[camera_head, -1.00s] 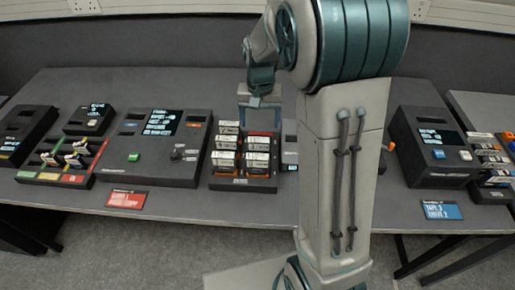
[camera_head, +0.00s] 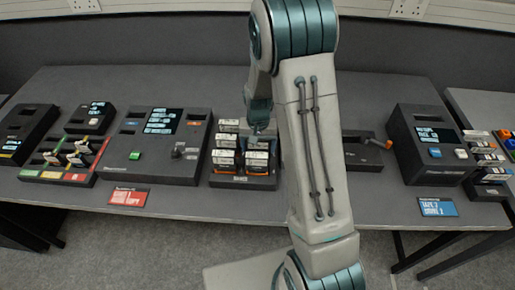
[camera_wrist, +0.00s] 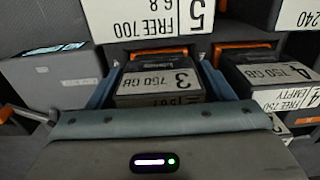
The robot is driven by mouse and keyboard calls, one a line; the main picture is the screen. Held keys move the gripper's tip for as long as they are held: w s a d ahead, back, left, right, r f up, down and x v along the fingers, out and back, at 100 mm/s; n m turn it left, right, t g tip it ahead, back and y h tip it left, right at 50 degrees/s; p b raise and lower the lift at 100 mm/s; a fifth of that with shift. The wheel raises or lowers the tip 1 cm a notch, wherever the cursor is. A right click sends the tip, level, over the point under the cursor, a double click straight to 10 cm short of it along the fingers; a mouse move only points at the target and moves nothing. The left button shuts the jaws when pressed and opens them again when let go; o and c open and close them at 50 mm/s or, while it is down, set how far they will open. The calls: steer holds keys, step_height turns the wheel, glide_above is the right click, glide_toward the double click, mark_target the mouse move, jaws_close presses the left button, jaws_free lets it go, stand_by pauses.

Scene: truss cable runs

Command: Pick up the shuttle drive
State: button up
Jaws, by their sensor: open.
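Several labelled drives stand in two columns in a dark rack (camera_head: 243,182) on the table. I cannot tell by name which one is the shuttle drive. In the wrist view, a drive labelled 3, 750 GB (camera_wrist: 158,82) lies between the blue fingers of my gripper (camera_wrist: 157,70), which are open on either side of it. Drive 4 (camera_wrist: 280,75), marked empty, is on the right, and drive 5 (camera_wrist: 145,18) is beyond. In the head view my gripper (camera_head: 258,128) is low over the rack's right column; my arm hides its fingertips.
Left of the rack is a console (camera_head: 158,145) with a screen, green button and knob. Right of my arm are a flat unit with an orange-tipped lever (camera_head: 375,142) and another console (camera_head: 430,145).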

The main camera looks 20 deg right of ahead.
steer(key=shift+f, duration=0.3)
steer(key=shift+c, duration=0.3)
steer(key=c, duration=0.9)
steer(key=shift+r, duration=0.15)
